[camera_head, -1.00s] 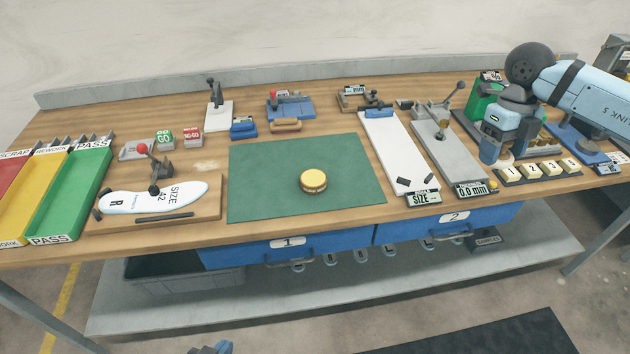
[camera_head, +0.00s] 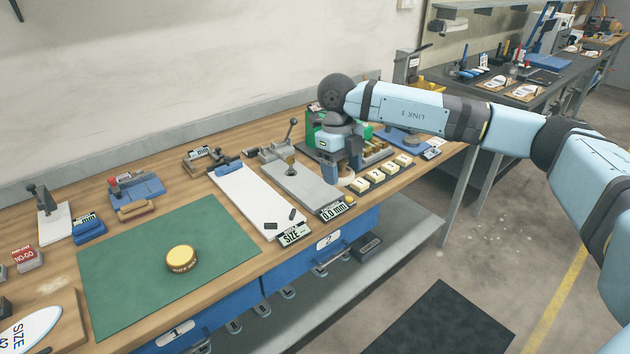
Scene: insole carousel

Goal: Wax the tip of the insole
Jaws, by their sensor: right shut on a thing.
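A white insole (camera_head: 33,332) marked SIZE lies on a wooden board at the lower left, partly cut off by the picture edge. A round yellow-lidded tin (camera_head: 181,259) sits closed on the green mat (camera_head: 120,275). My right gripper (camera_head: 342,178) points down at the right part of the bench, beside the numbered tiles. It is shut on a small pale tan thing, mostly hidden by the fingers, so I cannot tell exactly what it is. My left gripper is not in view.
A white SIZE gauge board (camera_head: 243,203) and a grey thickness gauge (camera_head: 300,186) stand left of my right gripper. Numbered cream tiles (camera_head: 383,174) are just right of it. A green device (camera_head: 322,130) is behind it. The mat is clear around the tin.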

